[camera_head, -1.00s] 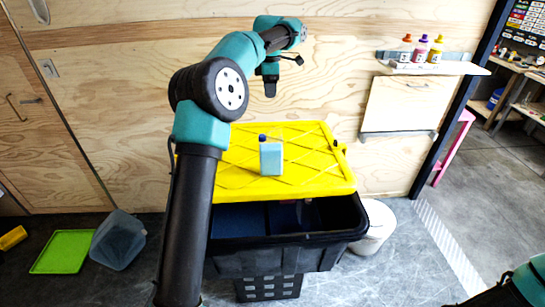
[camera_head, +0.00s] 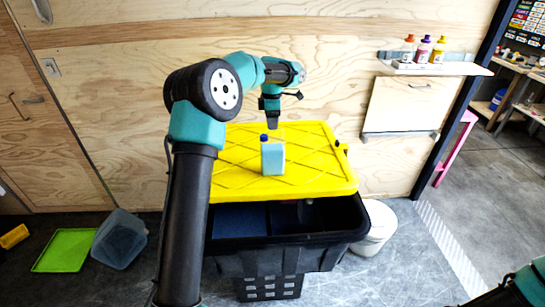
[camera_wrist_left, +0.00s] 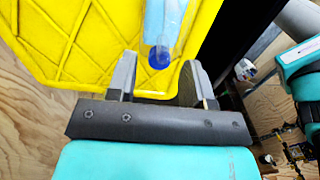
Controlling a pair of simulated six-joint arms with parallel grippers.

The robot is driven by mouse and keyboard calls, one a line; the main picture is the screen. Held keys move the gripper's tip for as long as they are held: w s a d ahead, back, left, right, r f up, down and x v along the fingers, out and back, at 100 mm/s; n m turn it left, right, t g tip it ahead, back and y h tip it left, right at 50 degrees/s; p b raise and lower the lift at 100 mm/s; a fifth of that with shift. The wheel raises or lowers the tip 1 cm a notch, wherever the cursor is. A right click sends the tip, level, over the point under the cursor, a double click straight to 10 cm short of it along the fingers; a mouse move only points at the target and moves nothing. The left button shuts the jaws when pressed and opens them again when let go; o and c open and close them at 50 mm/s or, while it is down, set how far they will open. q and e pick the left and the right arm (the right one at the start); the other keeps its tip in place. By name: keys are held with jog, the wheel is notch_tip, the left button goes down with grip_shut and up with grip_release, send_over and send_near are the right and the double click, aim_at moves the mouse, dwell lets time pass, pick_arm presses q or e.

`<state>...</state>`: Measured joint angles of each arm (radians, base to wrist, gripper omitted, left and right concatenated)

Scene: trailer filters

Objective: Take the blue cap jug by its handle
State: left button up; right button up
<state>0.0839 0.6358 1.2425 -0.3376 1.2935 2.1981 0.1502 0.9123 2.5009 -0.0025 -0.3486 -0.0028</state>
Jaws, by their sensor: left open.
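The jug (camera_head: 273,160) is pale blue with a dark blue cap (camera_head: 264,138). It stands upright on the yellow lid (camera_head: 325,180) of a black bin. Its handle cannot be made out. My left gripper (camera_head: 273,120) is just above and behind the jug in the head view, pointing down and apart from it. In the left wrist view the left gripper (camera_wrist_left: 157,78) is open and empty, with the blue cap (camera_wrist_left: 159,57) showing between and beyond its fingers. My right gripper is out of view.
A wall shelf (camera_head: 435,68) with several small bottles is at the right. A white bucket (camera_head: 378,228) stands beside the black bin (camera_head: 290,250). A clear tub (camera_head: 120,240) and a green tray (camera_head: 62,251) are on the floor at left. The lid around the jug is clear.

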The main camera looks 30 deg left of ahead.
pick_arm(q)
send_over(272, 151)
jog(key=w+a, duration=0.2)
jog(key=w, duration=0.1)
jog(key=shift+d+f, duration=0.2)
jog(key=shift+f, duration=2.35)
grip_shut()
